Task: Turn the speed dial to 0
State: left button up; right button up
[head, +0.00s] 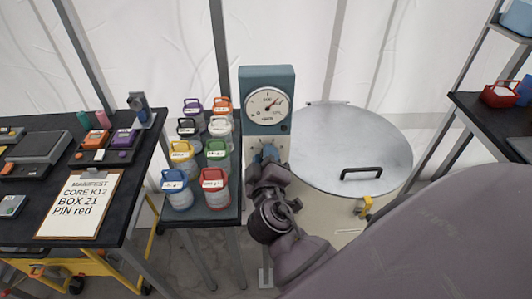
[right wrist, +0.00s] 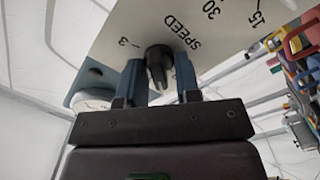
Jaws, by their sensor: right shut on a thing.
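The speed dial (right wrist: 158,60) is a dark knob on a pale panel (right wrist: 120,30) marked SPEED, with 3, 30 and 15 printed around it. My right gripper (right wrist: 160,78) has its two blue fingers on either side of the knob and is shut on it. In the right wrist view no 0 mark shows, and I cannot tell exactly which mark the knob points to. In the head view my right gripper (head: 266,155) is at the front of the teal machine (head: 267,75) below its round gauge (head: 269,106), and it hides the knob. My left gripper is not in view.
A round metal lid (head: 345,140) with a black handle lies right of the machine. Several colored-lid canisters (head: 214,178) stand on a small table at left. A black table (head: 140,180) holds a clipboard (head: 82,203). My grey body fills the lower right.

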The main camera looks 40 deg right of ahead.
jog(key=shift+n+p, duration=0.55)
jog(key=shift+n, duration=1.65)
jog(key=o, duration=0.6)
jog(key=shift+f, duration=0.1)
